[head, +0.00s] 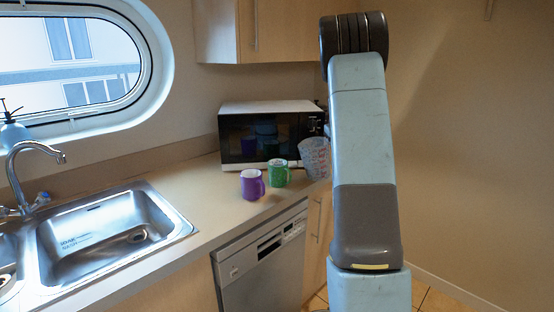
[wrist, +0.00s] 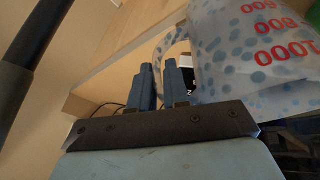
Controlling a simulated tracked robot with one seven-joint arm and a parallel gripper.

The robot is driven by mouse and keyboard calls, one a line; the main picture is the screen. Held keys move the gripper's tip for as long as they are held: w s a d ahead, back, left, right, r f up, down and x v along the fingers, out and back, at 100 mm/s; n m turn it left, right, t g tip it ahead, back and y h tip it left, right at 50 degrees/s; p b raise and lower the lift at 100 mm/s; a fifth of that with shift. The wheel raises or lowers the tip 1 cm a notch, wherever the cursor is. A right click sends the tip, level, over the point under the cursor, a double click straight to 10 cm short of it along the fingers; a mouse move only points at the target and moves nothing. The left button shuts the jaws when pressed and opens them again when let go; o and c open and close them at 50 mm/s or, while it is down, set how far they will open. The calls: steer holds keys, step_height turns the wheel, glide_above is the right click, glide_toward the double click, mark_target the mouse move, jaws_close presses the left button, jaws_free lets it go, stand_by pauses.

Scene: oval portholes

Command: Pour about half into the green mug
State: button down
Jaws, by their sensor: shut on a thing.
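The green mug (head: 278,174) stands upright on the counter in front of the microwave. A clear measuring jug (head: 315,158) with blue spots and red markings is just right of it, partly hidden by my arm. It looks slightly tilted in the head view. In the wrist view the jug (wrist: 255,55) fills the upper right, its red numbers upside down. My gripper (wrist: 160,72) is shut on the jug's handle (wrist: 163,45). The head view hides my gripper behind my arm. I cannot tell the jug's fill level.
A purple mug (head: 251,184) stands left of and in front of the green mug. A microwave (head: 268,135) is close behind both mugs. A sink (head: 110,235) with a tap (head: 30,150) is at the left. A dishwasher (head: 262,262) is below the counter (head: 205,205).

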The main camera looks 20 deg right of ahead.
steer(key=shift+s+d+f+t+y+p, duration=0.1)
steer(key=shift+d+f+t+y+p, duration=0.05)
steer(key=shift+d+f+y+p, duration=0.4)
steer(key=shift+d+f+t+y+p, duration=0.15)
steer(key=shift+d+f+y+p, duration=0.1)
steer(key=shift+f+y+p, duration=0.35)
